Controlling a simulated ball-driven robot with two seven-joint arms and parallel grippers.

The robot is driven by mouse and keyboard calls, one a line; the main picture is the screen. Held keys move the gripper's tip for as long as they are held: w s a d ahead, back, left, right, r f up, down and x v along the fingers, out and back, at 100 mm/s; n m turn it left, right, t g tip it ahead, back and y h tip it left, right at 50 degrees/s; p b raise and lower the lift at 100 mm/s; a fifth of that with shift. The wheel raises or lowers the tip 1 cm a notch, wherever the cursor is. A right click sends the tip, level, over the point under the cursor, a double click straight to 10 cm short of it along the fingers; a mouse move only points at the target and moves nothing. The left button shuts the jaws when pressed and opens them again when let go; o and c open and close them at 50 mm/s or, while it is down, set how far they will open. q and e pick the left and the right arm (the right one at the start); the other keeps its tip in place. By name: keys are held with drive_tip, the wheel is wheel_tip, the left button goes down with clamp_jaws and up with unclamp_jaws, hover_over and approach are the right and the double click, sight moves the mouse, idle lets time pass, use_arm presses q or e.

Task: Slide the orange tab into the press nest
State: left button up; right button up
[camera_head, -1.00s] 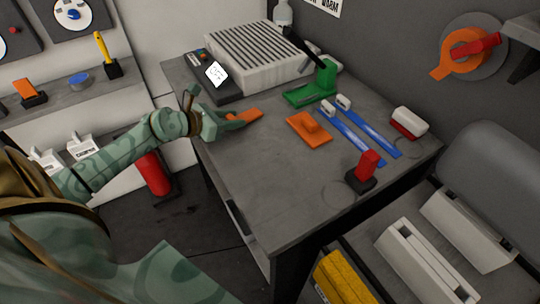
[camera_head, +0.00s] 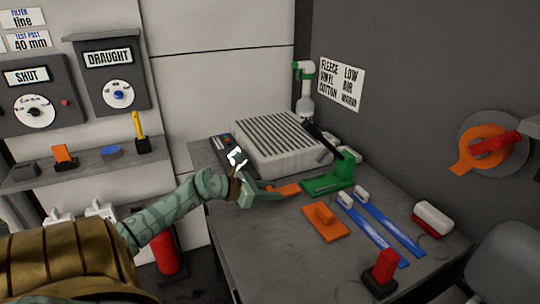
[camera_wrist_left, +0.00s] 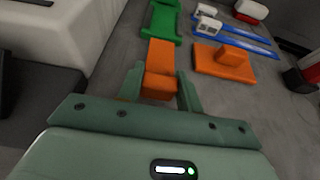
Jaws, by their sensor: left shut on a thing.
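My left gripper (camera_head: 272,193) is shut on the orange tab (camera_head: 287,190), low over the table. In the left wrist view the gripper's fingers (camera_wrist_left: 160,82) grip the tab's raised block, and its flat strip (camera_wrist_left: 161,52) points away toward the green press. The green press (camera_head: 328,183) has a flat base and a black lever (camera_head: 322,137). The tab's far end is at the near edge of the press base (camera_wrist_left: 163,22); I cannot tell whether they touch. The nest's inside is not clear. My right gripper is not in view.
A second orange piece (camera_head: 324,224) lies right of the tab, beside two blue strips (camera_head: 380,228) with white ends. A white slatted box (camera_head: 280,146) stands behind. A red-handled block (camera_head: 382,272) and a red-and-white block (camera_head: 433,219) are farther right. The table's front middle is clear.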

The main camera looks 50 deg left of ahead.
sight(307, 187)
use_arm(q)
drive_tip(key=shift+w, duration=0.1)
